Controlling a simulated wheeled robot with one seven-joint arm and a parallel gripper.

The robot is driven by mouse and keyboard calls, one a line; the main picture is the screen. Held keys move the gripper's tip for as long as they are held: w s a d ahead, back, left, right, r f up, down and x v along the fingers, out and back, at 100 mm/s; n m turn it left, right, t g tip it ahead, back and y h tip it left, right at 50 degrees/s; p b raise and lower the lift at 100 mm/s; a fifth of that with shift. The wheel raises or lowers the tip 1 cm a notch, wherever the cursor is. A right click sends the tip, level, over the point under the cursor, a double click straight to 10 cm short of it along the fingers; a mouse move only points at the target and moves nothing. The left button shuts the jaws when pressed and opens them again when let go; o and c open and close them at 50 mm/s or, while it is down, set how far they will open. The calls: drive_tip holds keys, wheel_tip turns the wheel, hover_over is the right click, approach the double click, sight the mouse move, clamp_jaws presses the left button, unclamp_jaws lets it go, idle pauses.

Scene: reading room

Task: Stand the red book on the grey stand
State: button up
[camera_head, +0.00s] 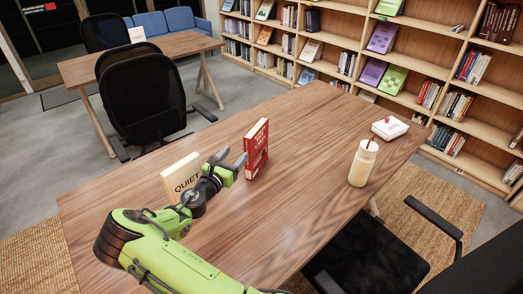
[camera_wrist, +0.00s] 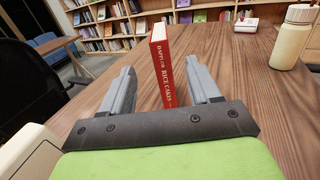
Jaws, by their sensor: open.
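The red book (camera_head: 256,148) stands upright on the wooden table, spine toward my gripper. In the wrist view the book (camera_wrist: 165,70) shows ahead between my two fingers, its spine lettering readable as "RICE CAKES". My gripper (camera_head: 232,161) is open and low over the table, just left of the book. Its fingers are spread on either side of the book's line in the wrist view; I cannot tell whether the tips reach past the spine. I cannot make out a grey stand in either view.
A cream "QUIET" sign (camera_head: 181,178) stands close on the left of my gripper. The front of the table (camera_head: 265,235) is clear. Black chairs flank the table.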

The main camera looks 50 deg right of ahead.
sight(253, 131)
drive_tip(key=b+x, duration=0.1)
drive_tip(key=x, duration=0.6)
drive_tip(key=b+x, duration=0.1)
drive_tip(key=x, duration=0.6)
drive_tip(key=shift+w+f, duration=0.1)
drive_tip(key=shift+f, duration=0.1)
drive_tip(key=shift+c, duration=0.7)
clamp_jaws()
drive_tip(key=shift+r, duration=0.2)
